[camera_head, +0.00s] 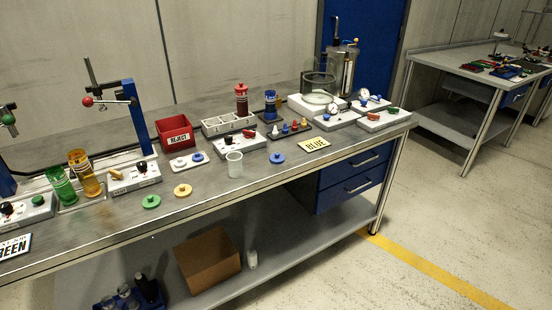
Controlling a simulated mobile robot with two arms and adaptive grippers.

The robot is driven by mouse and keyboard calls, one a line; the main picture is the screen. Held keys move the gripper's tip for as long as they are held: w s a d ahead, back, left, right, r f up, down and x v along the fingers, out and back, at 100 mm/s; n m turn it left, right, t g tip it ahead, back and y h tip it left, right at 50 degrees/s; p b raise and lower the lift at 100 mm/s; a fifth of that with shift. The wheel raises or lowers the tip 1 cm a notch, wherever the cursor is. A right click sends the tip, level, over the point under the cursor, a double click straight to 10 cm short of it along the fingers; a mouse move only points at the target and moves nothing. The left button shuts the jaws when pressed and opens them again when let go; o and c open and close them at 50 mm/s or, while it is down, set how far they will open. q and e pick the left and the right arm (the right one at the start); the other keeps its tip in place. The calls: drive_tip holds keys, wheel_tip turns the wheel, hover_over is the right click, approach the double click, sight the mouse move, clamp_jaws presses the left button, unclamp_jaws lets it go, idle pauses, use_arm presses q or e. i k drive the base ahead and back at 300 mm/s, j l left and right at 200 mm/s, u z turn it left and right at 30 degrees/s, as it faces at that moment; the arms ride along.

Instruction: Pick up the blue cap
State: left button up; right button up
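A blue cap (277,157) with a small raised knob lies flat on the grey workbench (215,190), near the front edge. It is right of an empty clear cup (234,165) and left of the yellow "BLUE" sign (315,144). Nothing covers it. Neither of my grippers shows in the head view.
A white plate (178,164) with a blue knob and a red "REJECT" bin (174,133) stand left of the cup. Control boxes (241,143) and a peg tray (285,133) stand behind the blue cap. Bare bench lies around the cap's front. The floor (450,230) in front at right is clear.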

sight(277, 159)
drive_tip(key=i+l+u, duration=0.35)
drive_tip(key=i, duration=0.15)
drive_tip(key=i+l+u, duration=0.3)
drive_tip(key=i+l, duration=0.15)
